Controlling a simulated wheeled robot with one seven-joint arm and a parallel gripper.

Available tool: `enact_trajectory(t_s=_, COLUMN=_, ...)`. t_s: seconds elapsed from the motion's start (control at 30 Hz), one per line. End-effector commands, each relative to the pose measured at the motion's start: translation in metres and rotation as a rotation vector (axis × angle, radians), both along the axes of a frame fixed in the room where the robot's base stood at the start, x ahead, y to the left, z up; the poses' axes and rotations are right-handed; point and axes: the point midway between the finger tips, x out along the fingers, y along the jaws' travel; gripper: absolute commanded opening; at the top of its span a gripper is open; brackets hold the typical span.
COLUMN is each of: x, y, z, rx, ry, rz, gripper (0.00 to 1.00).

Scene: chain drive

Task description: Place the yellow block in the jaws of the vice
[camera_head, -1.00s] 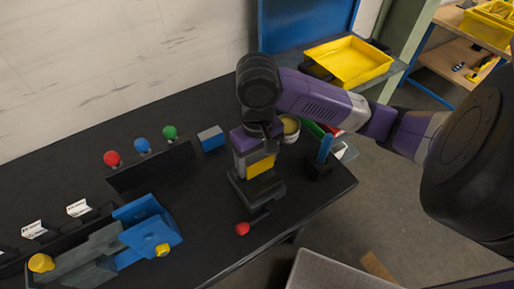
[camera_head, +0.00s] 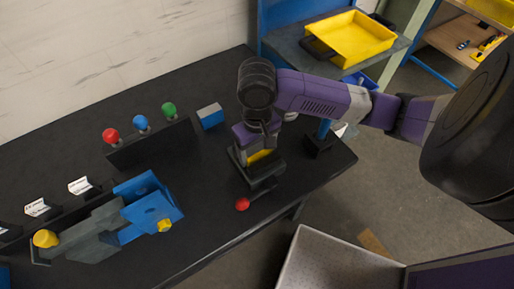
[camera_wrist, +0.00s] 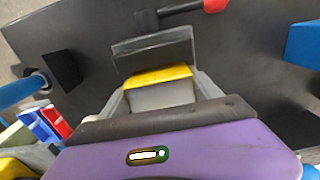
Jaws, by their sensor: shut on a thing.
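The yellow block (camera_head: 260,155) is held between the fingers of my gripper (camera_head: 255,152). In the wrist view the block (camera_wrist: 158,77) shows as a yellow strip between the two fingers (camera_wrist: 162,88). The black device with a red-ended handle, which looks like the vice (camera_head: 266,172), stands on the bench right under my gripper. In the wrist view a dark jaw plate of the vice (camera_wrist: 153,48) lies just beyond the block. The block's lower part is hidden behind this jaw in the head view. I cannot tell whether the block touches the vice floor.
The red handle knob (camera_head: 242,204) sticks out in front of the vice. A blue-grey block (camera_head: 210,116) and a rack with red, blue and green knobs (camera_head: 150,145) stand to the left. A blue-and-grey machine (camera_head: 120,222) is at lower left. A holder (camera_head: 318,146) stands at right.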

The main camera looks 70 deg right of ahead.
Motion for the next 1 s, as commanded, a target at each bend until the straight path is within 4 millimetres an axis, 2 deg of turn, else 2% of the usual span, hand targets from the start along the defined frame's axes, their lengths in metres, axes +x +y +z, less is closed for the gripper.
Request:
enact_trajectory(t_s=0.13, x=0.000, y=0.000, z=-0.003, rx=0.000, ry=-0.002, rz=0.000, gripper=0.00)
enact_trajectory(t_s=0.17, x=0.000, y=0.000, z=-0.004, rx=0.000, ry=0.000, rz=0.000, gripper=0.75)
enact_trajectory(t_s=0.27, x=0.000, y=0.000, z=-0.003, rx=0.000, ry=0.000, rz=0.000, gripper=0.94)
enact_trajectory(t_s=0.57, x=0.000, y=0.000, z=-0.002, rx=0.000, ry=0.000, rz=0.000, gripper=0.94)
enact_trajectory(t_s=0.7, x=0.000, y=0.000, z=0.004, rx=-0.001, ry=-0.001, rz=0.000, gripper=0.94)
enact_trajectory(t_s=0.87, x=0.001, y=0.000, z=0.030, rx=-0.001, ry=-0.004, rz=0.002, gripper=0.94)
enact_trajectory(t_s=1.0, x=0.001, y=0.000, z=0.060, rx=-0.001, ry=-0.004, rz=0.003, gripper=0.94)
